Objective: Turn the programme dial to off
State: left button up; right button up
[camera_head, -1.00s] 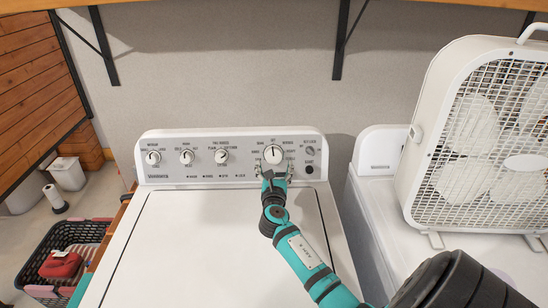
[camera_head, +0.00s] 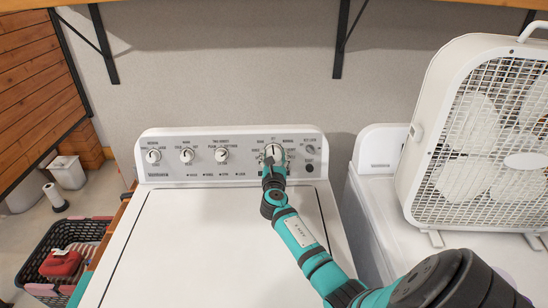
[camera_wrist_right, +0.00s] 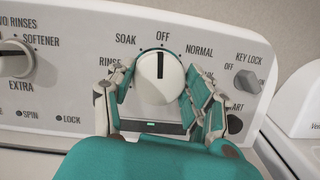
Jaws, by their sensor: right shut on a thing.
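The programme dial (camera_head: 274,153) is the large white knob at the right of the washer's control panel. In the right wrist view the dial (camera_wrist_right: 160,77) has a dark pointer line that stands upright, toward the OFF label (camera_wrist_right: 162,37) above it. My right gripper (camera_head: 274,163) is at the dial; in the right wrist view the gripper (camera_wrist_right: 160,88) has one finger on each side of the knob, shut on it. The lower edge of the dial is close to the palm. My left gripper is in neither view.
Three smaller knobs, one of them the rinse knob (camera_head: 222,155), sit left on the panel. A key lock knob (camera_wrist_right: 248,80) is right of the dial. A white box fan (camera_head: 437,235) stands on the neighbouring machine (camera_head: 378,205).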

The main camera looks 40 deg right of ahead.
jog(key=c, duration=0.3)
jog(key=shift+f+m+h+b, duration=0.1)
jog(key=shift+m+h+b, duration=0.3)
jog(key=shift+m, duration=0.4)
jog(key=shift+g, duration=0.3)
jog(key=o, duration=1.2)
jog(key=shift+c, duration=0.2)
jog(key=v, duration=1.2)
jog(key=shift+r, duration=0.2)
